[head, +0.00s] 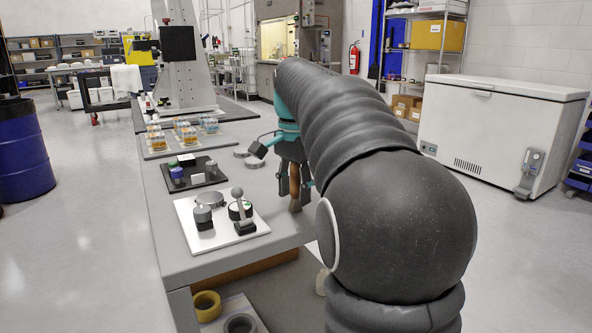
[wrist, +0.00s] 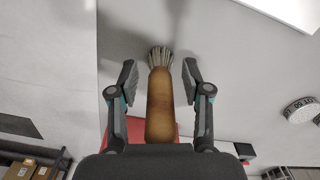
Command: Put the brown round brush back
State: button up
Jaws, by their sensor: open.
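The brown round brush (head: 295,181) is upright near the right edge of the grey bench, bristles down. The wrist view shows its brown handle (wrist: 160,108) and pale bristles pointing away from me. My gripper (head: 293,186) is open, with one finger on each side of the brush. In the wrist view my gripper (wrist: 160,80) shows gaps between both fingertips and the brush. Whether the bristles touch the bench, I cannot tell for sure.
A white board (head: 232,232) with knobs and a small lever stands on the bench's near end. Behind it are a black tray (head: 207,180) with small blocks and a tray of orange-filled jars (head: 157,153). Two round metal discs (head: 254,162) lie near my gripper. Bare bench lies right of the white board.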

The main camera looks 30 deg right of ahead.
notch_tip(320, 180, up, 12)
jog(key=shift+f+p, duration=0.1)
jog(key=shift+p, duration=0.5)
jog(key=s+a+f+n+t, duration=0.2)
jog(key=s+a+f+n, duration=0.5)
jog(key=s+f, duration=0.3)
jog(key=s+a+f+n+t, duration=0.3)
jog(key=s+a+f+n, duration=0.4)
jog(key=s+f, duration=0.4)
notch_tip(320, 180, down, 4)
jog(key=shift+r+t, duration=0.2)
jog(key=shift+t, duration=0.1)
